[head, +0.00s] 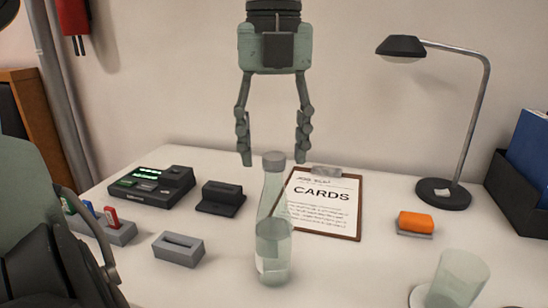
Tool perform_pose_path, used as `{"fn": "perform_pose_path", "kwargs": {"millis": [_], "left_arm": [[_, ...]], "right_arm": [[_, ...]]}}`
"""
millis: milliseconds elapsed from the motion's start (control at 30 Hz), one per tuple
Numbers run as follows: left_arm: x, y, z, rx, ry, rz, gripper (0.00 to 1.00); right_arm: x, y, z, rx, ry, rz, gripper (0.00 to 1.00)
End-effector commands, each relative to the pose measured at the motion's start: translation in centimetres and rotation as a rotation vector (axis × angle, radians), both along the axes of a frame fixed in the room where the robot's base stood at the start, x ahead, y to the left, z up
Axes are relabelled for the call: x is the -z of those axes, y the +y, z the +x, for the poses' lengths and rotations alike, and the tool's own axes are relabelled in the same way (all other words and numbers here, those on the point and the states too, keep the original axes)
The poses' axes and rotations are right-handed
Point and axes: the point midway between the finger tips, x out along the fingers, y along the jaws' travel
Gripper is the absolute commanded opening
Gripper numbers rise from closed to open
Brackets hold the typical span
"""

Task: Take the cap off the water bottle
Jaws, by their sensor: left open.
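The water bottle (274,235) stands upright on the white table near the middle of the head view. It is clear and pale green, with a narrow neck. A grey cap (274,161) sits on top of its neck. My left gripper (272,156) is open and points down above the bottle. Its fingertips appear to the left and right of the cap, with a gap on each side. I cannot tell its exact depth relative to the cap. My right gripper is not in view.
A clipboard (335,218) marked CARDS lies behind and right of the bottle. Black devices (150,186) and a grey slotted block (178,249) are left.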

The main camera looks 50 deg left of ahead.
Motion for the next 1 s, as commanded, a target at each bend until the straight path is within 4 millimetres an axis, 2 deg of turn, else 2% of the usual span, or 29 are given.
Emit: {"fn": "perform_pose_path", "kwargs": {"millis": [133, 400, 767, 867, 1000], "left_arm": [[0.0, 0.0, 0.0, 0.000, 0.000, 0.000, 0.51], [-0.1, 0.0, 0.0, 0.000, -0.001, 0.001, 0.19], [-0.2, 0.0, 0.0, 0.000, -0.001, 0.000, 0.18], [-0.8, 0.1, 0.1, 0.000, -0.003, 0.002, 0.18], [-2.5, 0.1, 0.1, -0.002, -0.004, 0.002, 0.18]], "right_arm": [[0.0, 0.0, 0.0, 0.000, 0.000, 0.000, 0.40], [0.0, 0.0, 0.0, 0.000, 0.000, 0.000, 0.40], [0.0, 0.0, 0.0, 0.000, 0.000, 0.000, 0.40], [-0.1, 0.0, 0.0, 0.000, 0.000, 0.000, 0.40], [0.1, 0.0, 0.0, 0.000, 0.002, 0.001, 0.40]]}}
